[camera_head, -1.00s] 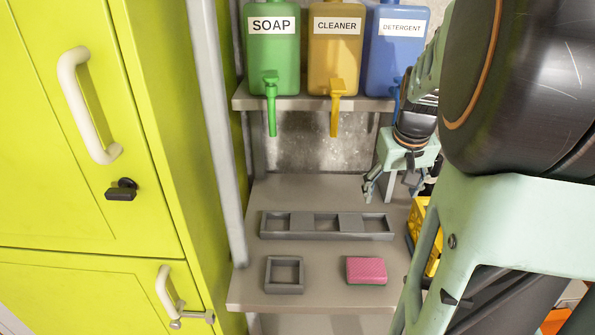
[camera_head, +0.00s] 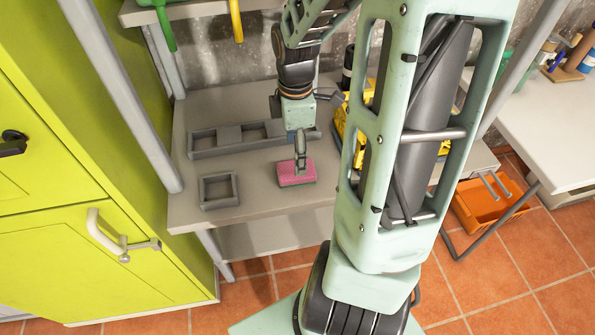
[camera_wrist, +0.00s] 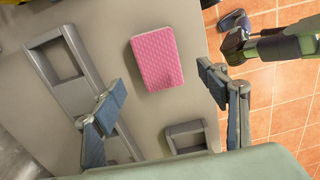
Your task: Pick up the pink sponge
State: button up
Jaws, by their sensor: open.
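The pink sponge (camera_head: 297,173) lies flat on the grey shelf (camera_head: 255,197), near its front edge. In the wrist view the sponge (camera_wrist: 157,58) shows whole, ahead of my fingers and between their lines. My gripper (camera_head: 300,150) points down above the sponge in the head view, and one finger overlaps it there. In the wrist view my gripper (camera_wrist: 165,98) has its blue-padded fingers wide apart with nothing between them. The fingers look apart from the sponge.
A long grey tray with compartments (camera_head: 206,153) lies behind the sponge. A small square grey frame (camera_head: 204,204) sits to its left. A yellow object (camera_head: 343,125) stands to the right, partly behind my arm. An orange crate (camera_head: 466,212) is on the tiled floor.

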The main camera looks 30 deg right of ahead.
notch_tip(320, 180, down, 8)
jog(key=shift+r+b, duration=0.25)
jog(key=shift+b, duration=0.65)
jog(key=shift+c, duration=0.5)
jog(key=c, duration=0.9)
jog(key=shift+w+r, duration=0.1)
jog(key=shift+r, duration=0.05)
